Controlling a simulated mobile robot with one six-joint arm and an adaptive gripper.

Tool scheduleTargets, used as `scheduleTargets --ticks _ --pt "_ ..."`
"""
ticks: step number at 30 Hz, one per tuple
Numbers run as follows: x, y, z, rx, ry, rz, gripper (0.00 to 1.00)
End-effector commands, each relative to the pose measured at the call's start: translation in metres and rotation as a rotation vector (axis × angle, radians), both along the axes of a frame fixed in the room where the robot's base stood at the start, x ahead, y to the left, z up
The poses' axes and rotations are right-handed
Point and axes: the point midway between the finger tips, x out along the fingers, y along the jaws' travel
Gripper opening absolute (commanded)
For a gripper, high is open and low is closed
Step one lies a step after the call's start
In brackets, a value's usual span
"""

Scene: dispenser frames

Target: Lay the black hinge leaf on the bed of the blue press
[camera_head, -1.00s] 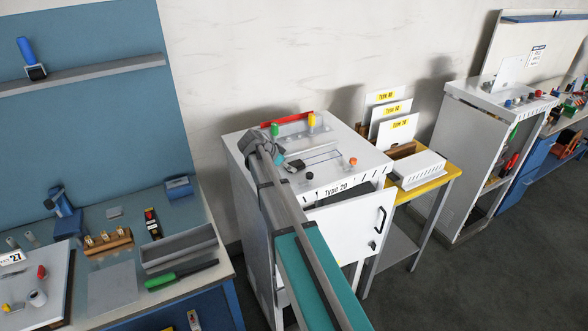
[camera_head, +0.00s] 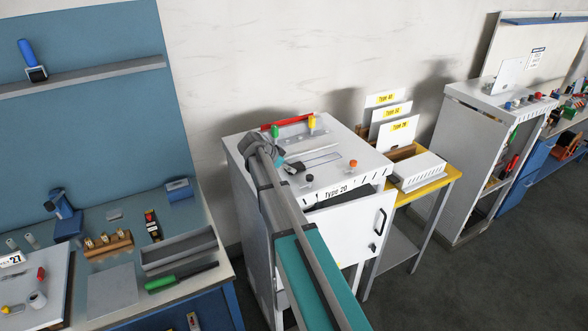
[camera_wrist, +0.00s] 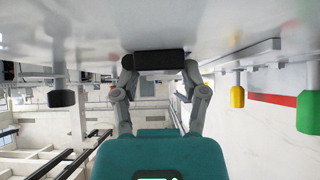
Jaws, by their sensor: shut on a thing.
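In the wrist view the picture is upside down. My gripper (camera_wrist: 156,66) is shut on a black, block-like piece, the hinge leaf (camera_wrist: 155,60), which lies across between the two fingertips. It is close to the pale cabinet top; I cannot tell whether it touches. A small blue press (camera_head: 67,218) stands on the left workbench, well left of my arm. Its bed is too small to make out.
The Type 20 cabinet (camera_head: 345,180) has red, green and yellow parts behind my gripper and black and orange knobs in front. The left bench (camera_head: 215,274) holds a wooden block (camera_head: 108,244), a grey tray (camera_head: 180,252) and a green-handled tool (camera_head: 180,277). A yellow-topped stand (camera_head: 440,178) is right.

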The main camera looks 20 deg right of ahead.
Motion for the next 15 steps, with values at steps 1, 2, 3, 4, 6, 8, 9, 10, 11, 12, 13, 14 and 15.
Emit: scheduleTargets --ticks 1,2,3,4,6,8,9,10,11,12,13,14,15 --pt "-0.0001 -0.0001 0.0000 0.000 0.000 0.000 0.00" --pt "0.0000 -0.0002 -0.0001 0.000 0.000 0.000 0.00" --pt "0.0000 -0.0002 -0.0001 0.000 0.000 0.000 0.00" --pt "-0.0001 -0.0002 -0.0001 0.000 0.000 0.000 0.00" --pt "-0.0001 -0.0003 0.0000 0.000 0.000 0.000 0.00" --pt "-0.0001 -0.0003 0.0003 0.000 0.000 0.000 0.00" --pt "-0.0001 -0.0004 0.0008 0.001 0.000 0.000 0.00" --pt "-0.0001 -0.0003 0.0013 0.001 0.000 0.000 0.00" --pt "-0.0001 -0.0004 0.0019 0.000 0.000 0.000 0.00" --pt "-0.0001 -0.0004 0.0029 0.000 0.000 0.000 0.00" --pt "-0.0001 -0.0004 0.0038 0.000 0.000 0.000 0.00" --pt "-0.0001 -0.0004 0.0049 0.000 0.000 0.000 0.00" --pt "-0.0002 -0.0004 0.0066 0.000 0.000 0.000 0.00"
